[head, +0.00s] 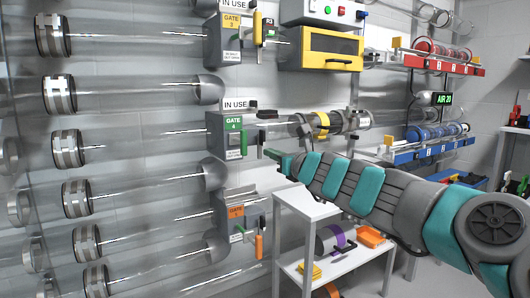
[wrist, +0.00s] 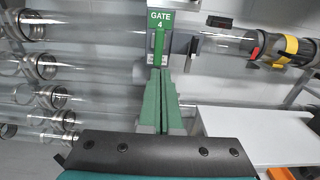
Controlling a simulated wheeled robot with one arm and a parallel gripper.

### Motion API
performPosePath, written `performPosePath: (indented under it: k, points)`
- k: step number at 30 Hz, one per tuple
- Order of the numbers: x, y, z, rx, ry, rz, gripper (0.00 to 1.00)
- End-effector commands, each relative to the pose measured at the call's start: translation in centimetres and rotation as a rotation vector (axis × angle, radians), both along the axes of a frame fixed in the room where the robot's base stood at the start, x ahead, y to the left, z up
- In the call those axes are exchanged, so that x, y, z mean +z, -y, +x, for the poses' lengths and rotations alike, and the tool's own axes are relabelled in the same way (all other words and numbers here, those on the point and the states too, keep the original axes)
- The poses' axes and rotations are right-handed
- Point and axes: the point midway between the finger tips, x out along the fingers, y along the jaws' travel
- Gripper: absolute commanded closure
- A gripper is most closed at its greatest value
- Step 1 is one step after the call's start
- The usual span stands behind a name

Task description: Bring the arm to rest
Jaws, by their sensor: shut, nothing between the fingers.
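My arm (head: 375,194) reaches in from the right in the head view, over a small white table. My gripper (head: 270,154) is at its far end, pointing left toward the gate 4 box (head: 225,140). In the wrist view my gripper (wrist: 159,74) shows as two green fingers pressed together, with nothing between them. The fingertips appear just below the green gate 4 sign (wrist: 160,20) there. I cannot tell whether they touch the box or its handle.
Clear tubes with metal collars (head: 60,95) line the wall at left. A carrier with a yellow band (head: 321,124) lies in the gate 4 tube. The white table (head: 306,205) stands below my arm. Red (head: 444,65) and blue (head: 430,150) racks stand at right.

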Motion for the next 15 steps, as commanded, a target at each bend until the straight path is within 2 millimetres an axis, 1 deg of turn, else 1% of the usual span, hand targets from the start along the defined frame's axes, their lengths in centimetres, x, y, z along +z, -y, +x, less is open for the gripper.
performPosePath:
  k: [1,6,8,10,11,13,14,15]
  points:
    - [0.0,0.4,-0.5,0.000,-0.001,0.001,1.00]
    - [0.0,0.9,-1.3,0.001,0.001,-0.001,1.00]
    - [0.3,0.7,-1.8,0.009,0.016,-0.018,1.00]
    - [1.0,-0.1,-3.0,0.040,0.065,-0.077,1.00]
    - [1.4,-0.7,-3.9,0.063,0.097,-0.116,1.00]
    - [2.1,-2.4,-6.7,0.131,0.198,-0.251,1.00]
    - [2.2,-3.5,-8.2,0.172,0.253,-0.324,1.00]
    - [2.0,-4.6,-10.3,0.227,0.326,-0.432,1.00]
